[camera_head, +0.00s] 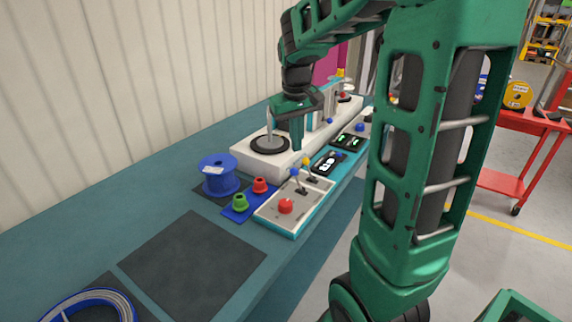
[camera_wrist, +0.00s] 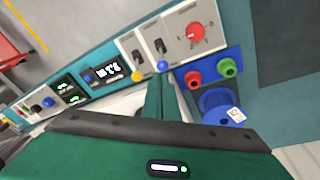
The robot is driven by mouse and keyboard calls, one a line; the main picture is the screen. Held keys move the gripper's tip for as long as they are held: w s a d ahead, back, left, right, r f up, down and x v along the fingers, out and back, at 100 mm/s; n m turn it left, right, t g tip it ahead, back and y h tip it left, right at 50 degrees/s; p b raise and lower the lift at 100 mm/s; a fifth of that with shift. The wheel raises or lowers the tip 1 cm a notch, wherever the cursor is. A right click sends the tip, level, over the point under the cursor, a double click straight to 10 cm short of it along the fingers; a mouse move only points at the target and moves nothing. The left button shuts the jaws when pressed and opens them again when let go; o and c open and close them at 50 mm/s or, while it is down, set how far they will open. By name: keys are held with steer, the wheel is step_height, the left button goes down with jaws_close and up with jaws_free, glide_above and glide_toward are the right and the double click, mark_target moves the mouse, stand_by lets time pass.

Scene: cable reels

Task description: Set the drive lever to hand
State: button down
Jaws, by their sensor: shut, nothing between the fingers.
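A grey control panel (camera_head: 268,211) with a teal edge carries two levers on black slots, one with a blue knob (camera_head: 294,173) and one with a yellow knob (camera_head: 306,161). I cannot read which is the drive lever. The wrist view shows the blue knob (camera_wrist: 163,66) and the yellow knob (camera_wrist: 137,76) beyond my fingers. A red rotary dial (camera_head: 285,206) sits on the same panel; it also shows in the wrist view (camera_wrist: 195,31). My gripper (camera_head: 297,147) points down, shut and empty, above and behind the panel, apart from both levers. Its fingers (camera_wrist: 160,86) show in the wrist view.
A blue reel (camera_head: 220,175) and red (camera_head: 260,185) and green (camera_head: 240,202) pieces stand left of the panel. A pale machine (camera_head: 248,160) with a spindle is behind, and lit displays (camera_head: 328,162) lie to the right. The dark mat (camera_head: 190,265) in front is clear.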

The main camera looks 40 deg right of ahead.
steer(key=shift+w+f, duration=0.1)
steer(key=shift+w, duration=1.45)
steer(key=shift+f, duration=0.1)
glide_toward(297, 180)
steer(key=w+f, duration=0.2)
steer(key=w+d+f, duration=0.1)
steer(key=w+f, duration=0.1)
steer(key=f, duration=0.1)
steer(key=shift+w+d, duration=0.25)
steer(key=shift+w, duration=0.15)
